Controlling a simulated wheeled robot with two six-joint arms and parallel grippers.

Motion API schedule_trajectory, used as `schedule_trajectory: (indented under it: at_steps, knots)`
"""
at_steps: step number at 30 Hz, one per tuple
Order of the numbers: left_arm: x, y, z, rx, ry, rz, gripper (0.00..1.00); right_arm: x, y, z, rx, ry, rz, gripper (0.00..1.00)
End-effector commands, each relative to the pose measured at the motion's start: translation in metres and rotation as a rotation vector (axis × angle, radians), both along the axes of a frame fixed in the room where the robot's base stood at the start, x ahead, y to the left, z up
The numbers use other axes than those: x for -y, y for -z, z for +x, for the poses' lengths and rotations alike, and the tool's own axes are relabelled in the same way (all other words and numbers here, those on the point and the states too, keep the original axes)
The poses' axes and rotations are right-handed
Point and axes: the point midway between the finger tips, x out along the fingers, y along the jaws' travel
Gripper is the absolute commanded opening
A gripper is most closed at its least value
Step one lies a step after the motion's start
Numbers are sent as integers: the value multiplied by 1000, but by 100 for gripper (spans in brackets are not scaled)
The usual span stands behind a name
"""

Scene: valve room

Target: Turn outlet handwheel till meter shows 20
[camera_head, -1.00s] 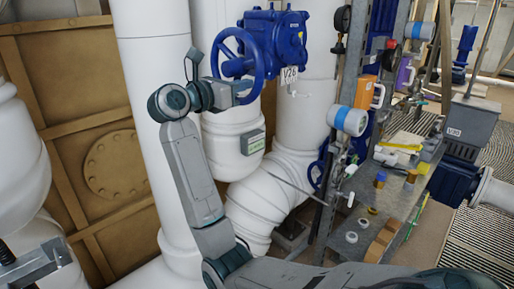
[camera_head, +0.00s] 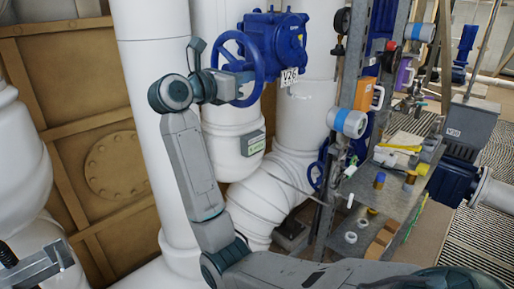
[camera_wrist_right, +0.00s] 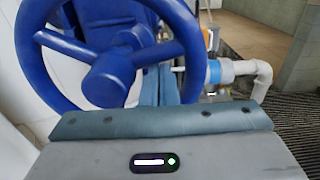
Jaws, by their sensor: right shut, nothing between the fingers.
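A blue handwheel (camera_head: 259,62) with spokes and a hub faces left on a blue valve body (camera_head: 287,42) tagged V26. The handwheel also fills the upper left of the right wrist view (camera_wrist_right: 103,80). My right gripper (camera_head: 238,84) is shut and empty at the wheel. In the right wrist view its fingers (camera_wrist_right: 158,92) point to the right of the hub, within or near the rim; contact cannot be told. My left gripper (camera_head: 35,267) shows only in part at the lower left; its jaws are unclear. No readable meter value shows; which device is the meter is unclear.
White pipes (camera_head: 150,60) stand behind and beside my right arm. A metal rack (camera_head: 350,240) with small parts and blue-white round instruments (camera_head: 347,122) stands to the right. A brown panelled wall is at left.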

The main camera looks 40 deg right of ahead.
Motion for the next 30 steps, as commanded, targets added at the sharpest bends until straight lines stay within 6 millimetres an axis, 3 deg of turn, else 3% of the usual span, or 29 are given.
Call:
schedule_trajectory:
  at_steps: [30]
  knots:
    - [0,-12,1,1,0,0,36,0,-29,5,4,0,-4,0]
